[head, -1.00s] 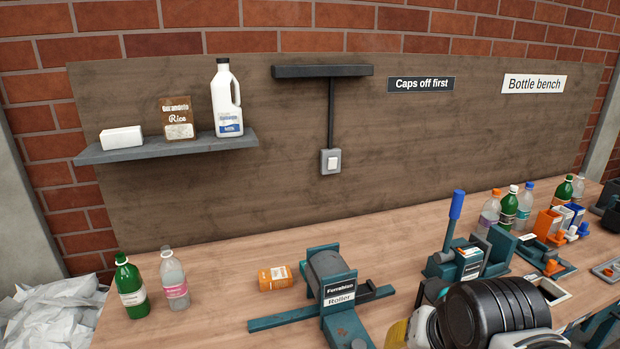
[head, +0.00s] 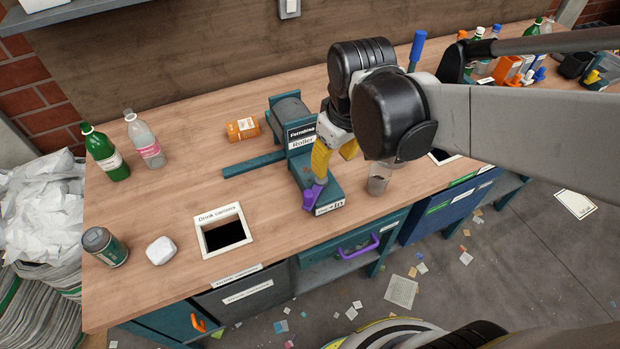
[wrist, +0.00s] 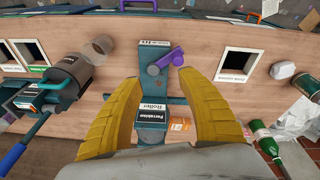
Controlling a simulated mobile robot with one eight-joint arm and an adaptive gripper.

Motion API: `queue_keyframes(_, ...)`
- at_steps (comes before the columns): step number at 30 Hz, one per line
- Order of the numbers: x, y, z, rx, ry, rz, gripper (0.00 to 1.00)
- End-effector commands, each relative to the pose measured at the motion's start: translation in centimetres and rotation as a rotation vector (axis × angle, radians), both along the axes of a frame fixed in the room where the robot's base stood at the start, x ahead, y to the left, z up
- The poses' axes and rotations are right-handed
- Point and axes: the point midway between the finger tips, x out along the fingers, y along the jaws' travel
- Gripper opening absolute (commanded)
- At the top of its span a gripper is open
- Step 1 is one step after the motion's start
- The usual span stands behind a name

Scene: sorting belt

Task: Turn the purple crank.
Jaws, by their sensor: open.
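The purple crank (head: 314,196) is on the front part of the teal roller machine (head: 289,112), beside a small label. In the wrist view the crank (wrist: 165,60) lies just beyond the fingertips, with its knob toward the right finger. My gripper (head: 334,168) is over the roller machine with its yellow fingers pointing down. In the wrist view the gripper (wrist: 160,78) is open and empty, its fingers on either side of the machine. One finger overlaps the crank in the head view, so I cannot tell whether they touch.
A clear cup (head: 379,178) stands right of the machine. An orange container (head: 242,128) lies behind left. A framed drink-carton opening (head: 205,238), a white lump (head: 160,250) and a can (head: 104,246) are at the left. A purple handle (head: 358,248) is on the bench front.

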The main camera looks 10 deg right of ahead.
Motion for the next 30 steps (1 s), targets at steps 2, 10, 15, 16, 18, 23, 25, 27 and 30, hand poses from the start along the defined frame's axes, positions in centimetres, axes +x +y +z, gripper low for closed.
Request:
queue_keyframes(2,1.4,1.9,-0.7,-0.023,0.063,0.091,0.46)
queue_keyframes(10,3.0,5.3,-4.0,-0.066,0.199,0.278,0.46)
queue_keyframes(15,3.1,5.6,-5.5,-0.071,0.214,0.297,0.46)
queue_keyframes(16,3.0,5.6,-6.0,-0.071,0.214,0.297,0.46)
queue_keyframes(18,3.1,5.6,-7.2,-0.071,0.214,0.296,0.46)
queue_keyframes(23,3.0,5.6,-10.6,-0.072,0.212,0.294,0.46)
queue_keyframes(25,3.0,5.6,-11.9,-0.071,0.211,0.295,0.46)
queue_keyframes(27,3.0,5.6,-13.1,-0.071,0.211,0.294,0.46)
queue_keyframes(30,3.0,5.6,-14.3,-0.071,0.211,0.294,0.46)
